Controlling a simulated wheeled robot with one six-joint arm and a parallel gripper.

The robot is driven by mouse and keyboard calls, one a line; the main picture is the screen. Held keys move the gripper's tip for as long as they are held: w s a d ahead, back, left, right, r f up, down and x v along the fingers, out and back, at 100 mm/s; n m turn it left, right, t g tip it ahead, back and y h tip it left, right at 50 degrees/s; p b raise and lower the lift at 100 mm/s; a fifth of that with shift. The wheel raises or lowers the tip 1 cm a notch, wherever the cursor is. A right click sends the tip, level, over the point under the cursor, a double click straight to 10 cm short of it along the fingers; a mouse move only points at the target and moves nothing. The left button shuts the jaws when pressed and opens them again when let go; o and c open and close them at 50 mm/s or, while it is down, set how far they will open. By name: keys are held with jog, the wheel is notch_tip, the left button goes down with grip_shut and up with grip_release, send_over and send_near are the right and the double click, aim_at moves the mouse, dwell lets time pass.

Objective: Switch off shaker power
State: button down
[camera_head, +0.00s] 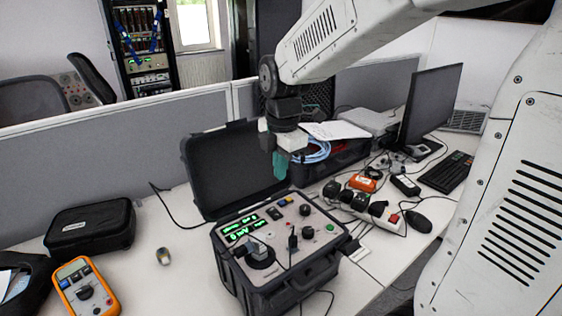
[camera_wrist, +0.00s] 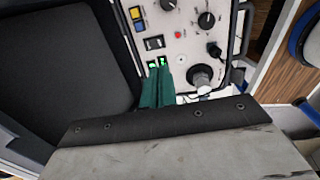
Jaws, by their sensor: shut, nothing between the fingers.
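The shaker unit (camera_head: 325,262) is an open black case on the desk, with a light panel of knobs, buttons and a lit green display (camera_head: 240,228). Its panel also shows in the wrist view (camera_wrist: 185,48). That view shows a black rocker switch (camera_wrist: 153,43), a red button (camera_wrist: 178,34) and blue and yellow buttons (camera_wrist: 137,20). Which control is the power switch, I cannot tell. My gripper (camera_head: 280,172) has green fingers, shut and empty, above the panel's far edge. In the wrist view the fingers (camera_wrist: 158,78) overlap the display area and hide part of it; contact is not visible.
The raised case lid (camera_head: 232,168) stands behind the panel, close to my gripper. A power strip (camera_head: 360,205) with plugs and cables lies to the right. A yellow multimeter (camera_head: 86,290) and black pouch (camera_head: 90,226) are at left. A grey partition (camera_head: 100,160) runs behind the desk.

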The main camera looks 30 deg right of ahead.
aim_at(273, 209)
jog(key=shift+s+r, duration=0.1)
jog(key=shift+r, duration=0.8)
jog(key=shift+w+r+t, duration=0.1)
jog(key=shift+w+t, duration=0.2)
jog(key=shift+w, duration=0.45)
jog(key=f, duration=0.4)
jog(key=w+f, duration=0.1)
jog(key=f, duration=0.9)
jog(key=shift+w+a, duration=0.2)
jog(key=shift+w, duration=0.15)
